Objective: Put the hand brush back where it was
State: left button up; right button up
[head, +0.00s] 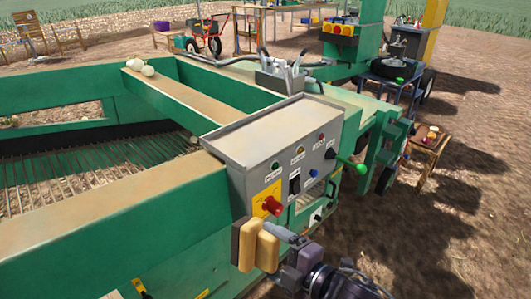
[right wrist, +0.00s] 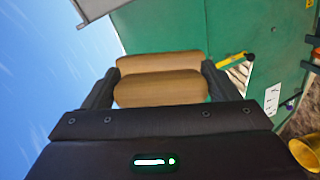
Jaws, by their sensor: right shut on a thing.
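The hand brush (head: 267,251) shows as tan wooden blocks with a darker brown part on its left side. My right gripper (head: 280,251) is shut on it and holds it in front of the green machine's side, just below the grey control box. In the right wrist view the brush (right wrist: 158,88) lies crosswise between the two dark fingers of the gripper (right wrist: 160,80). The view does not settle whether the brush touches the machine. My left gripper is not in view.
The control box (head: 265,140) carries a red knob (head: 271,205) close above the brush and a green-knobbed lever (head: 360,168). Onions (head: 140,67) lie on the machine's beam. A small wooden stool (head: 428,146) stands at right. The dirt ground at lower right is clear.

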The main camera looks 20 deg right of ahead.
aim_at(267, 238)
jog(key=shift+w+d+r+n+g+y, duration=0.1)
jog(key=shift+w+r+n+g+y, duration=0.35)
jog(key=shift+n+y, duration=0.2)
jog(key=shift+r+n+g+y, duration=0.15)
jog(key=shift+n+g+y, duration=0.1)
jog(key=shift+n+y, duration=0.15)
jog(key=shift+w+a+r+n+g+y+p, duration=0.1)
jog(key=shift+a+r+n+g+y+p, duration=0.25)
jog(key=shift+n+g, duration=0.25)
jog(key=shift+w+a+r+n+g+y+p, duration=0.1)
jog(key=shift+a+r+n+g+y, duration=0.1)
jog(key=shift+n+g+y, duration=0.3)
jog(key=shift+w+d+r+n+g+y, duration=0.2)
jog(key=shift+n+g+y, duration=0.1)
jog(key=shift+n+g, duration=0.75)
jog(key=shift+g, duration=0.15)
